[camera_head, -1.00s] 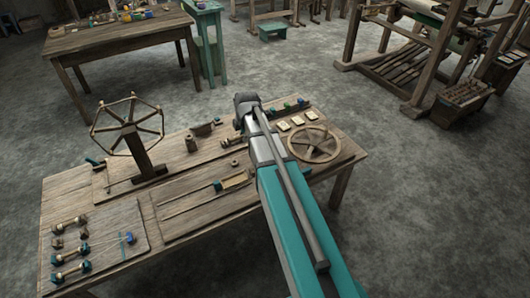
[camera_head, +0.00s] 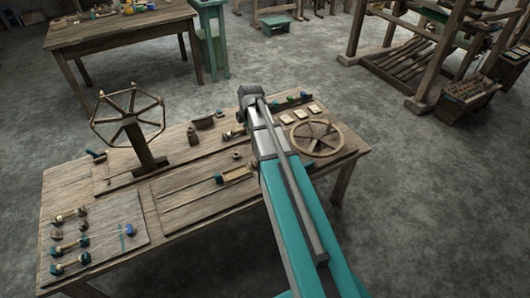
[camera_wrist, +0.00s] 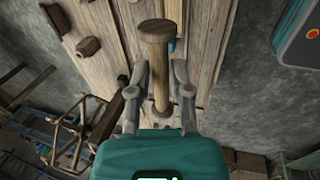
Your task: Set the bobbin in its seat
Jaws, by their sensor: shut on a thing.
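A plain wooden bobbin (camera_wrist: 158,32) with a wide round end stands out between the fingers of my gripper (camera_wrist: 160,88) in the wrist view. The gripper is shut on its shaft. The bobbin's wide end points up in the picture, over the worktable's planks. A shuttle-like piece with a pale hollow (camera_head: 236,176) lies on the table left of my arm. I cannot tell which part is the bobbin's seat.
A spoked winder (camera_head: 128,120) stands on the worktable (camera_head: 190,232). A board (camera_head: 105,245) at front left holds several bobbins. A wooden wheel (camera_head: 316,138) and pale cards (camera_head: 300,114) lie right of my arm.

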